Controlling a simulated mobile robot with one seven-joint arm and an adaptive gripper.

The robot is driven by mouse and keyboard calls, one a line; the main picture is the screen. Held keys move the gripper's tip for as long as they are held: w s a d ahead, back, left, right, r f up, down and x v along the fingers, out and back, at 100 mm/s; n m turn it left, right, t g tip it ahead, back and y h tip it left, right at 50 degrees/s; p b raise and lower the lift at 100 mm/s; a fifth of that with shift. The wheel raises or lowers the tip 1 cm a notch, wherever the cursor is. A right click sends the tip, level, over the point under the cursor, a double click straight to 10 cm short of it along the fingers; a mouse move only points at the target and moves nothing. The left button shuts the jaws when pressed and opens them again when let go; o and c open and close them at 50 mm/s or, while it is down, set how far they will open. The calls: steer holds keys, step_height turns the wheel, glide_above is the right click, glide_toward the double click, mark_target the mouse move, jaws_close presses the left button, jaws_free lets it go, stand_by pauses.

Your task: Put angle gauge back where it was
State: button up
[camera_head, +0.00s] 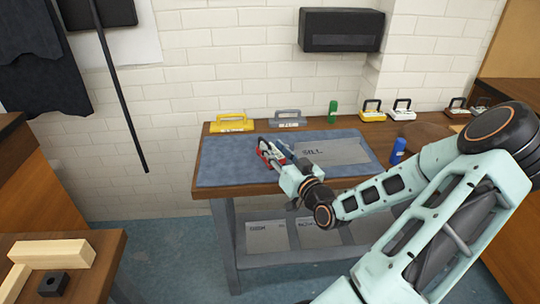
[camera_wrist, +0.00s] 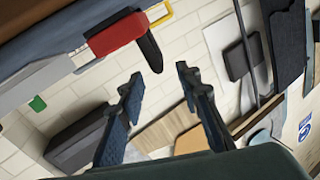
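My gripper (camera_head: 278,160) is over the blue mat (camera_head: 225,162) on the workbench. In the wrist view its two dark fingers (camera_wrist: 158,80) stand apart, with nothing visible between them. A red piece (camera_head: 266,150) shows by the fingers in the head view. The wrist view shows a red block with a black end (camera_wrist: 116,36) just beyond the fingertips, seemingly beside them and not between them. I cannot tell whether this red piece is the angle gauge. No other thing can be surely named as the gauge. My gripper hides part of the mat.
A grey panel marked SILL (camera_head: 335,151) lies on the mat. Along the back stand a yellow handled item (camera_head: 232,124), a grey one (camera_head: 287,121), a green item (camera_head: 333,112) and small handled items (camera_head: 373,112). A blue cylinder (camera_head: 398,150) stands at right. The mat's left side is clear.

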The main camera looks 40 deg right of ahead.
mark_target(264, 139)
steer(key=w, duration=0.3)
steer(key=w+f, duration=0.1)
steer(key=w, duration=0.1)
steer(key=shift+d+b, duration=0.3)
steer(key=shift+d, duration=0.05)
steer(key=shift+w+d, duration=0.1)
steer(key=shift+w, duration=0.35)
jaws_close()
steer(key=shift+r, duration=0.1)
